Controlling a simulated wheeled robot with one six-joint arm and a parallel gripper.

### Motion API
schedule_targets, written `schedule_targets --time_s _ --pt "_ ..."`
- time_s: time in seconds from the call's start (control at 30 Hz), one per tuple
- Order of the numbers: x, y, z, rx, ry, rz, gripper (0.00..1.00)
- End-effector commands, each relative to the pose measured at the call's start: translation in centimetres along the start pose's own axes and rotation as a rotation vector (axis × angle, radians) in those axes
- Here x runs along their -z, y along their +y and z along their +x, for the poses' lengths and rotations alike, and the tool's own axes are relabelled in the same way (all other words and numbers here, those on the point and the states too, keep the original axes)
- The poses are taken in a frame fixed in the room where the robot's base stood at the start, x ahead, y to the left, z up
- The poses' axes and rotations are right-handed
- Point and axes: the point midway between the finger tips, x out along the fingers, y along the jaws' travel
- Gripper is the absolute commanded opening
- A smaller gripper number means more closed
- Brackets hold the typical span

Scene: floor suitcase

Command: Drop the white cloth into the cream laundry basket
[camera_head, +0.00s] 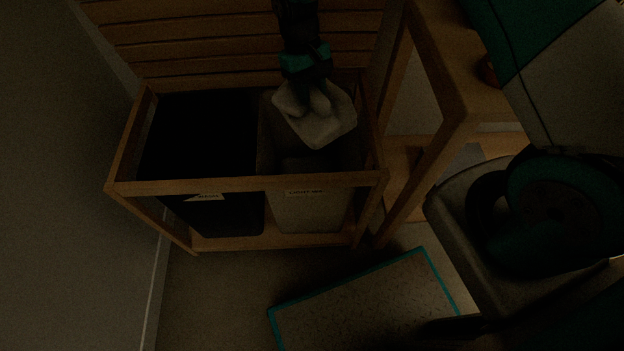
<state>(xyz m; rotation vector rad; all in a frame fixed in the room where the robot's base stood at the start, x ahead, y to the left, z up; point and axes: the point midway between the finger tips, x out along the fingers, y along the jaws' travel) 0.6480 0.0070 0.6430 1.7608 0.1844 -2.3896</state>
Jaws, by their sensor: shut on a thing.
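The white cloth (320,128) hangs bunched from my gripper (313,90). My gripper is shut on it, and the cloth hides most of the fingertips. The cream laundry basket (310,208) stands in the right half of a wooden frame, with a small label on its front. The cloth is over the open top of this basket, in the picture. I cannot tell from this one view how high it hangs above the rim. The inside of the cream basket is dim and partly hidden by the cloth.
A dark basket (215,218) with a label fills the left half of the wooden frame (240,185). A slatted wooden back (200,45) rises behind. A wooden stand (462,105) is close on the right. A teal-edged mat (365,305) lies in front. The room is dark.

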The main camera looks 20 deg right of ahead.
Motion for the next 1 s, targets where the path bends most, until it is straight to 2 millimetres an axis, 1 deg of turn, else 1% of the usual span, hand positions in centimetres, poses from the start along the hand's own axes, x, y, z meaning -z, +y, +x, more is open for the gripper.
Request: schedule_targets --time_s 0.03,0.1,0.4,0.43,0.53,0.57,0.87,0.97,1.0 --pt "0.3 0.0 1.0 0.000 0.001 0.000 0.05" --pt "0.5 -0.1 1.4 0.000 0.001 -0.001 0.05" --pt "0.5 -0.1 1.3 -0.001 0.001 -0.002 0.05" --pt "0.5 -0.1 1.3 -0.001 0.001 -0.002 0.35" --pt "0.5 -0.1 1.3 -0.001 0.001 -0.002 0.58" --pt "0.5 -0.1 1.3 -0.001 0.001 -0.002 0.61" --pt "0.4 -0.1 1.1 -0.001 0.001 -0.002 0.61" --pt "0.1 -0.1 0.1 0.000 0.003 -0.002 0.61" --pt "-0.1 -0.1 -0.5 0.000 0.004 -0.002 0.61"
